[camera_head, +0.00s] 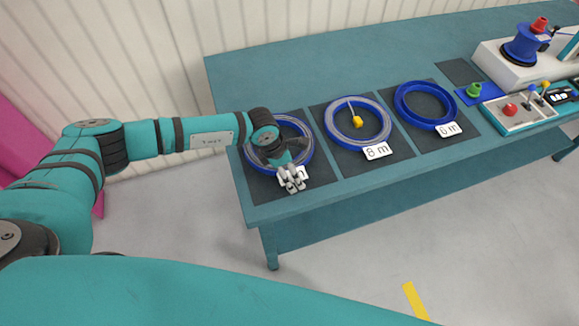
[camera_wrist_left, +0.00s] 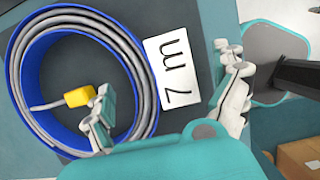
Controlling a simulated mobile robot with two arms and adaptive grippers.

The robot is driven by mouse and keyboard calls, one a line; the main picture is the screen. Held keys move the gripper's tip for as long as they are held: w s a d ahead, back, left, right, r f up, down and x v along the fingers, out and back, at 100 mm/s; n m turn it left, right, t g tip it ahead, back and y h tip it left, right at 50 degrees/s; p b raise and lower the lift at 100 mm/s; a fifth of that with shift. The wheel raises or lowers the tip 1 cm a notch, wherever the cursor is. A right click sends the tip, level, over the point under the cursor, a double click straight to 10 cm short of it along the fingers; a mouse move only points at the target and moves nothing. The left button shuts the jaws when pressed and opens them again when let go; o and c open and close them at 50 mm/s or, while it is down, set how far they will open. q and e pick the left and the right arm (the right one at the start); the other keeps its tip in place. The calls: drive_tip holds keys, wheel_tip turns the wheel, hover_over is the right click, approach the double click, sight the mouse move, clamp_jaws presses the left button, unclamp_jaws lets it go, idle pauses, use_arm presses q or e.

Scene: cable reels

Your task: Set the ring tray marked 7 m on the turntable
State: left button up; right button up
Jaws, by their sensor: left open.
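The ring tray marked 7 m (camera_head: 308,150) is a blue ring with grey cable coiled in it. It lies on a dark mat at the left of the bench, partly hidden by my left arm. In the left wrist view, its white "7 m" tag (camera_wrist_left: 172,72) and a yellow plug (camera_wrist_left: 78,96) show. My left gripper (camera_head: 292,180) is open over the tray's near edge. In the wrist view one finger appears over the ring's inside and the other beyond the tag. Contact cannot be told. A white machine (camera_head: 490,53) with a blue spool stands far right; I cannot make out which part is the turntable.
The 8 m ring tray (camera_head: 384,122), with cable and a yellow plug, and the empty-looking 6 m ring tray (camera_head: 400,107) lie to the right. The bench front (camera_head: 400,172) is clear.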

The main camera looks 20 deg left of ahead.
use_arm(q)
drive_tip(key=shift+f, duration=0.35)
drive_tip(key=shift+c, duration=0.4)
drive_tip(key=c, duration=1.6)
drive_tip(key=o, duration=1)
drive_tip(key=c, duration=1.1)
drive_tip(key=shift+w+r, duration=0.1)
drive_tip(key=shift+w, duration=0.05)
drive_tip(key=shift+c, duration=0.2)
drive_tip(key=shift+r, duration=0.1)
